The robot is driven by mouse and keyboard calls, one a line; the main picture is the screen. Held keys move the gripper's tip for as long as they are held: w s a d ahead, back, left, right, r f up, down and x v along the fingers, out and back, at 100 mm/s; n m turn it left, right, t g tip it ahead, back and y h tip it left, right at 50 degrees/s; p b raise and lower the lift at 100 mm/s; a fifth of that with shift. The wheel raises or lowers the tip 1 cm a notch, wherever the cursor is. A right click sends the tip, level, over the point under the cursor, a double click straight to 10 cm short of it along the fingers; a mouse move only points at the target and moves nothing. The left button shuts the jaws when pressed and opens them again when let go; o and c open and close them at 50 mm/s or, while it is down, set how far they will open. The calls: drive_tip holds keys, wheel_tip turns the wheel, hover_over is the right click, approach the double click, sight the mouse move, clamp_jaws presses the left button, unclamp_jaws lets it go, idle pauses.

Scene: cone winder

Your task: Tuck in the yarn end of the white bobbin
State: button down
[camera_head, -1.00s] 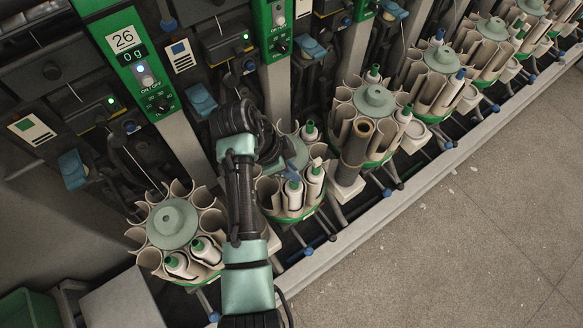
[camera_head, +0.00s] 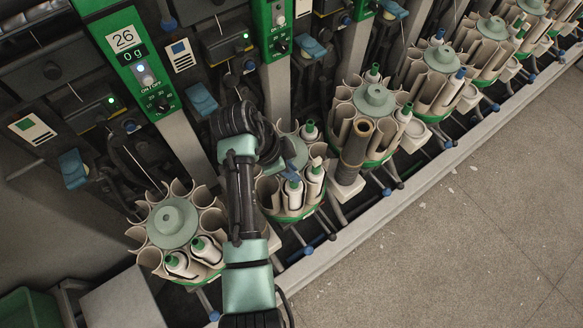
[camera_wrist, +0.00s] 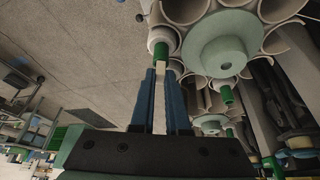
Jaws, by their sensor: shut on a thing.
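In the wrist view a white bobbin (camera_wrist: 161,37) with a green tip sits in a pale tube of a round magazine (camera_wrist: 221,44), right beyond my fingertips. My gripper (camera_wrist: 173,70) has its blue fingers closed at the tips on a small pale thing beside the green tip, apparently the yarn end (camera_wrist: 175,67). Its exact shape is too small to tell. In the head view my arm covers the left part of this magazine (camera_head: 268,190). White bobbins (camera_head: 314,180) stand in its front tubes. Which of these is the one at my fingers is hard to tell there.
Another magazine (camera_head: 172,222) with two white bobbins stands left of my arm. More magazines (camera_head: 374,100) run to the upper right, one with a brown tube (camera_head: 355,141). Green control posts (camera_head: 134,60) rise behind.

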drive_tip(key=shift+c, duration=1.8)
unclamp_jaws()
drive_tip(key=shift+r, duration=0.1)
drive_tip(key=shift+r+p, duration=3.2)
drive_tip(key=shift+r, duration=0.25)
